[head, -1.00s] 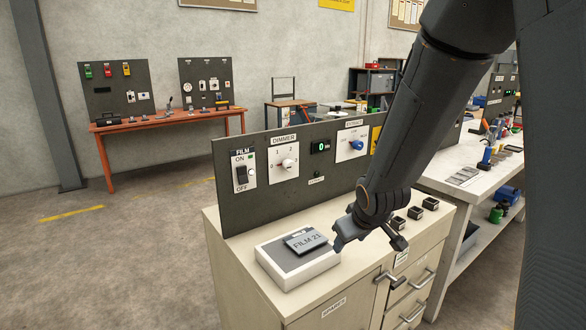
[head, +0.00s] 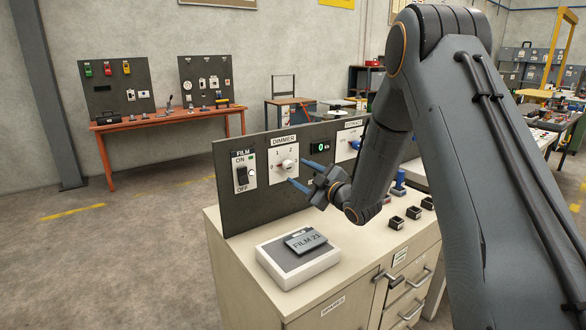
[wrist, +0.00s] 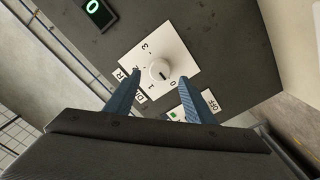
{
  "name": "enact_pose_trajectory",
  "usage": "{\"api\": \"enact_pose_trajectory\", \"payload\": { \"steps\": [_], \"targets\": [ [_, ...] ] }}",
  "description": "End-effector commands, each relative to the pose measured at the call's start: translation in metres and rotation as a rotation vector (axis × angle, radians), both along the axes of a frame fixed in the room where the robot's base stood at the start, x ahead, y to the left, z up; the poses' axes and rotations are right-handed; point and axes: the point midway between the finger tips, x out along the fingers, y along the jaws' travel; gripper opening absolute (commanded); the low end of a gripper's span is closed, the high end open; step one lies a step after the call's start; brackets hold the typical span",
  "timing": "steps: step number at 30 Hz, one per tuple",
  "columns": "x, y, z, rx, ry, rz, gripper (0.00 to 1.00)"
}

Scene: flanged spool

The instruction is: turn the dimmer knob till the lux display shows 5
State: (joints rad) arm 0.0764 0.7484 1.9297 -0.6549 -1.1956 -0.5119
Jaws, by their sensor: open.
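The white dimmer knob (head: 287,164) sits on a white scale plate (head: 277,175) on the dark upright panel. In the wrist view the knob (wrist: 160,70) shows ahead of my fingertips, its dark mark pointing toward the 0. The lux display (head: 320,147) is right of the dimmer and reads a green 0; it also shows in the wrist view (wrist: 94,8). My gripper (head: 304,173) is open and empty in front of the dimmer plate. Its two blue fingers (wrist: 155,86) are spread wide and do not touch the knob.
The film switch (head: 242,175) is left of the dimmer, with a lit green lamp. A second plate with a blue knob (head: 354,145) is to the right, partly behind my arm. A FILM 21 box (head: 298,262) and small black trays (head: 397,223) lie on the cabinet top.

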Motion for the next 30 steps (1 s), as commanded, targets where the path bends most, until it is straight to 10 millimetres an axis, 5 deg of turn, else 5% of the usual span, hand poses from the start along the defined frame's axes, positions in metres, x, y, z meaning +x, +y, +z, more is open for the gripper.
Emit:
{"api": "enact_pose_trajectory", "payload": {
  "steps": [9,20,28,30],
  "targets": [
    [0.036,0.021,0.000,0.001,0.003,-0.001,0.49],
    [0.042,0.024,0.000,0.001,0.003,-0.002,0.49],
    [0.042,0.024,0.000,0.001,0.003,-0.002,0.08],
    [0.042,0.024,0.000,0.002,0.003,-0.002,0.08]
  ]
}}
